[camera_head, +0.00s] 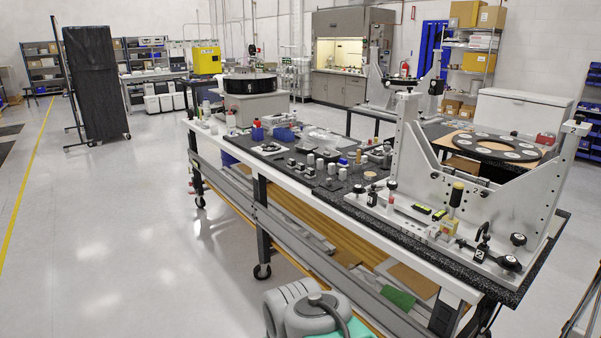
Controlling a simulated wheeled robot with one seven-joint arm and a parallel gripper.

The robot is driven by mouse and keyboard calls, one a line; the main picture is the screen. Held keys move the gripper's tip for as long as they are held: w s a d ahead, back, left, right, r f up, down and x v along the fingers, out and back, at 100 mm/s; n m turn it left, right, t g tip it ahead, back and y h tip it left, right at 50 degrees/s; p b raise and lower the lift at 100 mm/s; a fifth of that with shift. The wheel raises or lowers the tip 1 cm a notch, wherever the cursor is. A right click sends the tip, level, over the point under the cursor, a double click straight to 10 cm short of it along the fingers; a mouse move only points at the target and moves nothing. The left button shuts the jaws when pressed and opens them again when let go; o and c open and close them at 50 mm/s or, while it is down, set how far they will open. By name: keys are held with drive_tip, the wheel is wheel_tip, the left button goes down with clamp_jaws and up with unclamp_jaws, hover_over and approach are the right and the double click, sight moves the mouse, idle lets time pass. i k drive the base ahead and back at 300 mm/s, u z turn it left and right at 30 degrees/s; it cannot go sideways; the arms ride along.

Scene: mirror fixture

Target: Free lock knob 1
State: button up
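The pale grey mirror fixture (470,209) stands on the right end of the long bench, with two tall side arms and a low base. Black knobs sit on it, including one at the left arm's foot (391,185), one on the right of the base (518,240) and one at the front right corner (509,263). A dark round ring with pale discs (494,148) shows behind the fixture. My gripper is not in view.
The wheeled bench (415,225) has a speckled dark top, crowded with small parts left of the fixture. Its lower shelf (330,232) holds long rails. Open floor (130,235) lies to the left. A black covered rack (97,85) stands farther back.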

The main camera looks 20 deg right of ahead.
sight(357, 189)
drive_tip(key=i, duration=1.85)
drive_tip(key=u, duration=0.6)
